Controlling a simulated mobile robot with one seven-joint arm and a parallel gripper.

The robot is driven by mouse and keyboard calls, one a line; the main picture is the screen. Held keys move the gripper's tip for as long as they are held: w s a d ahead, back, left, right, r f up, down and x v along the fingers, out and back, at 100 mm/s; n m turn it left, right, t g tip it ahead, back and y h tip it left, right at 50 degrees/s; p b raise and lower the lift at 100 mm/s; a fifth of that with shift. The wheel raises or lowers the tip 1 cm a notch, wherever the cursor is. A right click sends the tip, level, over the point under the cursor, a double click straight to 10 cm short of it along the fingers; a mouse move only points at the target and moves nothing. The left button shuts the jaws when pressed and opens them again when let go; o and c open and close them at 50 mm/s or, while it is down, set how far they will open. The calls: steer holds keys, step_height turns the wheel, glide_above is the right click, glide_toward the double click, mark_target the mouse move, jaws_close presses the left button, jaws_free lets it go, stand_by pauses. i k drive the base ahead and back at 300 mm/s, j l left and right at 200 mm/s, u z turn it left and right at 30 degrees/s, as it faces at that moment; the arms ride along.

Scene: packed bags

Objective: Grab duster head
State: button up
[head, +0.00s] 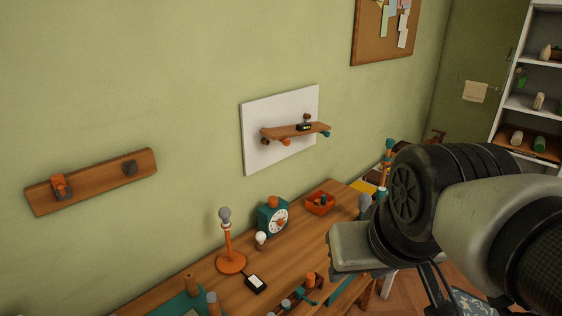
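I cannot pick out a duster head with certainty. A slim upright thing with teal and orange bands (387,153) stands at the table's far end, partly behind my arm; I cannot tell whether it is the duster. A grey rounded knob (365,202) shows below it, close to my arm. My gripper (358,248) is at the right above the table, seen from behind as a pale block. Its fingers are hidden or too unclear to read, and I see nothing held in it.
The wooden table (190,262) carries an orange stand with a grey ball (228,250), a teal clock (273,220), an orange tray (320,209) and a small black-framed device (255,283). A white shelving unit (525,104) stands at the right.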

mark_target(364, 199)
steer(key=j+z, duration=0.1)
steer(key=z, duration=0.5)
steer(key=u, duration=0.5)
steer(key=i+l+u, duration=0.3)
steer(key=l+u, duration=0.15)
steer(key=i+l+u, duration=0.2)
steer(key=l, duration=0.25)
steer(key=i+l+u, duration=0.15)
steer(key=l, duration=0.35)
steer(key=l+u, duration=0.1)
steer(key=l, duration=0.45)
steer(key=i+l, duration=0.1)
steer(key=l, duration=0.35)
steer(key=i+l, duration=0.15)
steer(key=l, duration=0.25)
steer(key=i+l, duration=0.1)
steer(key=l, duration=0.35)
steer(key=i+l, duration=0.1)
steer(key=l, duration=0.35)
